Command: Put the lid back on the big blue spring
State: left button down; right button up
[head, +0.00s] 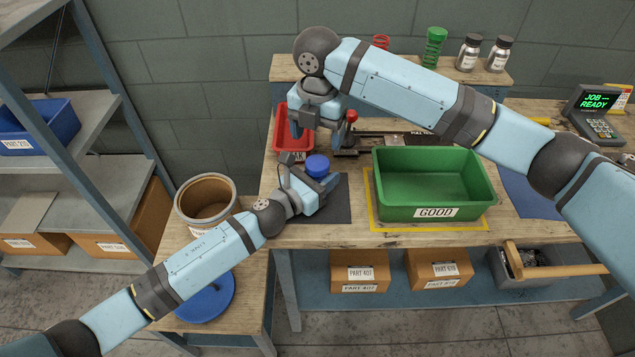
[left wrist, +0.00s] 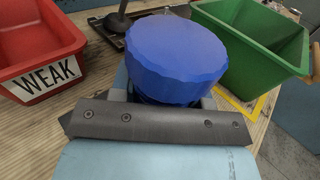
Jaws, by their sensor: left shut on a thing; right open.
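A blue round piece with a flat top (head: 317,164) is between the fingers of my left gripper (head: 308,175), which is shut on it above the dark mat. It fills the middle of the left wrist view (left wrist: 177,55), with a dark part just under its rim; I cannot tell whether it is a lid alone or a lid on a spring. No blue coils show. My right gripper (head: 317,136) is open and empty, pointing down just above and behind the blue piece. A wide blue disc (head: 207,299) lies on the low table below the open brown drum (head: 207,212).
A green bin marked GOOD (head: 408,213) stands right of my left gripper. A red WEAK bin (head: 281,136) is behind it at left. A red-knobbed lever fixture (head: 351,117) is close to my right gripper. A green spring (head: 434,46) stands on the back shelf.

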aim_at(317, 162)
jog(key=shift+f, duration=4.05)
jog(key=c, duration=0.9)
jog(key=o, duration=1)
jog(key=shift+r, duration=0.1)
